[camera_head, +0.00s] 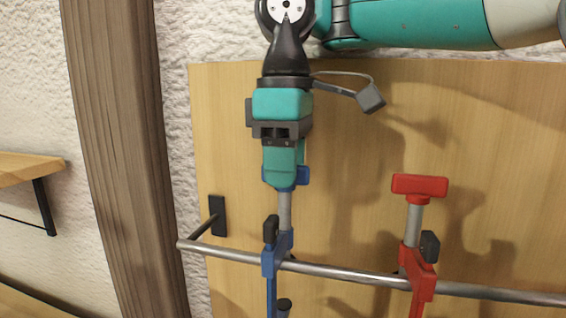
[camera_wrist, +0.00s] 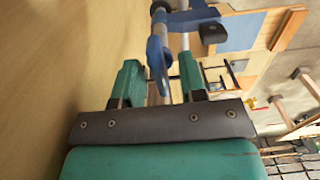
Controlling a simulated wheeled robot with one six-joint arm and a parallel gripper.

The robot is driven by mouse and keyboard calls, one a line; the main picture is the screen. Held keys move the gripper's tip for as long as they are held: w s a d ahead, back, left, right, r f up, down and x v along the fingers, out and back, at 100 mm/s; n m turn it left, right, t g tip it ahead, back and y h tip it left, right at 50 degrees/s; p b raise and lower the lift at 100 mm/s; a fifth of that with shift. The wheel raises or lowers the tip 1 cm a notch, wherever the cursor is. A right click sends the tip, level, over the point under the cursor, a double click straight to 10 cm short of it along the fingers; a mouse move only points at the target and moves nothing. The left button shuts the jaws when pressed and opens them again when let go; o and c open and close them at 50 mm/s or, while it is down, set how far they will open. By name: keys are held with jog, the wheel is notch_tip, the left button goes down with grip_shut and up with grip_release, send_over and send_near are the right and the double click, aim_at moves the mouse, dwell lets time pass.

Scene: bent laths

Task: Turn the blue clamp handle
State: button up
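The blue clamp (camera_head: 270,262) is fixed on a horizontal metal rail, with its grey screw standing upright. Its blue handle (camera_head: 302,176) sits at the top of the screw, largely hidden behind my gripper (camera_head: 284,178) in the head view. My gripper points down at the handle. In the wrist view the blue handle (camera_wrist: 157,65) lies between the two green fingers of my gripper (camera_wrist: 162,75). The left finger is close to the handle, and a narrow gap shows on the right, so the fingers look open around it. Contact is hard to tell.
A red clamp (camera_head: 418,262) with a red handle (camera_head: 420,186) stands on the same rail (camera_head: 340,272) to the right. A wooden panel (camera_head: 350,150) is behind. A wooden post (camera_head: 115,150) and shelf (camera_head: 28,168) are at left.

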notch_tip(320, 180, up, 17)
jog(key=p, duration=1.7)
jog(key=shift+r, duration=0.2)
jog(key=shift+w, duration=0.1)
